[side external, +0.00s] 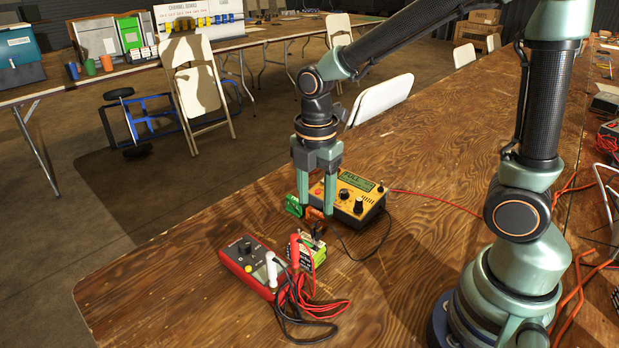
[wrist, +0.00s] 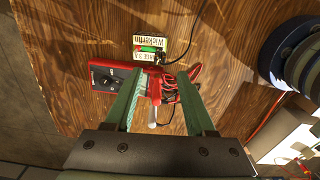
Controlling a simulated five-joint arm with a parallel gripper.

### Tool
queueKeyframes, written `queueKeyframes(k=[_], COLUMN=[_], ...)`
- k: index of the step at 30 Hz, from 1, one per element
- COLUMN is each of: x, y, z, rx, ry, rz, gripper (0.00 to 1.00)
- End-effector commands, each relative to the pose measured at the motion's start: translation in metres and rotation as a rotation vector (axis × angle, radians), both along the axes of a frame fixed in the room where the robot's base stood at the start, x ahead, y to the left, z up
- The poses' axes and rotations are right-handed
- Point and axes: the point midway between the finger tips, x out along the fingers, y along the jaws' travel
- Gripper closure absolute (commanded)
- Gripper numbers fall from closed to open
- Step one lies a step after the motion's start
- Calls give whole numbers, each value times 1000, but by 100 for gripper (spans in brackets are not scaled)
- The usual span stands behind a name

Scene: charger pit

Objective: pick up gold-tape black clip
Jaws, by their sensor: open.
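My gripper (side external: 316,208) is open and points down above the battery pack (side external: 319,257), its fingers apart. In the wrist view my gripper (wrist: 161,80) has its two green fingers either side of a bundle of red and black leads. A dark clip (side external: 318,232) with a black wire shows at the battery pack's top, just below the fingers; I cannot make out gold tape on it. The battery pack (wrist: 148,44) has a pale label and a green part in the wrist view. A red clip (side external: 295,249) is at its left side.
A red meter (side external: 247,264) with coiled leads (side external: 310,308) lies left and in front. A yellow box (side external: 352,198) with dials stands behind the gripper, and a small green piece (side external: 293,205) is beside the left finger. Bare wooden table (side external: 170,260) lies to the left.

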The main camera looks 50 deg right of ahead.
Motion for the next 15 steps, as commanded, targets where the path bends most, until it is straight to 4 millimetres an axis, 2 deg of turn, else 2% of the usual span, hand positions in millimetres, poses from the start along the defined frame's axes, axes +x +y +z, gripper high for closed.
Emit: queueKeyframes(k=[2,8,15], x=[-1,0,0], y=[0,-1,-3], z=[-10,-22,-56], rx=[0,0,0], ry=[4,1,3], rz=[-1,-2,-2], gripper=[45,45,45])
